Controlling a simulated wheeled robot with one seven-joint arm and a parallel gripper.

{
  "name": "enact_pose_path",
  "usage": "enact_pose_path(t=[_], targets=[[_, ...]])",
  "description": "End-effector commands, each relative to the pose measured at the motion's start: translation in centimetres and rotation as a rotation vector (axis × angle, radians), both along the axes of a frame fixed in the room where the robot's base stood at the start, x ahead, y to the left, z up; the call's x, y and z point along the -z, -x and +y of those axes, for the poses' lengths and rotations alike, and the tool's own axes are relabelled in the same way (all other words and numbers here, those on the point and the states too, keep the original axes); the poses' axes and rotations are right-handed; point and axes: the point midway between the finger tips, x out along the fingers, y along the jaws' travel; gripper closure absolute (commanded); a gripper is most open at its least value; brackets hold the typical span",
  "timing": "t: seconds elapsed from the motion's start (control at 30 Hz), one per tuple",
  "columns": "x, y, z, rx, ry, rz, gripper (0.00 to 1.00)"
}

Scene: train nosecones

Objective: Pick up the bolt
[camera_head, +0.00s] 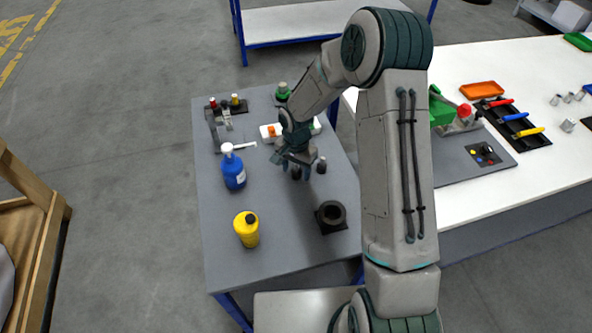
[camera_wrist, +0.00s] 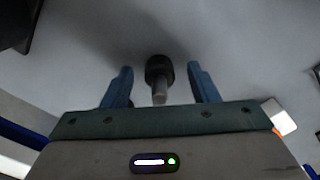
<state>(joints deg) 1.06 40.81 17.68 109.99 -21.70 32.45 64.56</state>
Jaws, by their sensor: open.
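The bolt (camera_wrist: 158,75) shows in the wrist view with a dark round head and a grey shank. It is between the two blue fingers of my gripper (camera_wrist: 161,80), with a gap on each side. The fingers are open and do not touch it. In the head view my gripper (camera_head: 296,170) is low over the middle of the grey table, with a small dark piece between its fingers. Another small dark piece (camera_head: 321,165) stands just to the right. My wrist hides part of this area.
The grey table (camera_head: 225,262) holds a blue spray bottle (camera_head: 233,170), a yellow bottle (camera_head: 246,229) and a dark ring on a base (camera_head: 331,216). A green-topped bottle (camera_head: 283,91) stands at the back. A white workbench (camera_head: 470,208) with tools is at right. The table's front is clear.

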Motion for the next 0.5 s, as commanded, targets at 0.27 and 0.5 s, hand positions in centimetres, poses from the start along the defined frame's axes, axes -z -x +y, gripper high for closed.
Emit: enact_pose_path(t=[0.27, 0.5], targets=[[0.4, -0.02, -0.01, 0.001, -0.001, -0.001, 0.46], [0.38, -0.01, -0.02, 0.001, 0.0, 0.0, 0.94]])
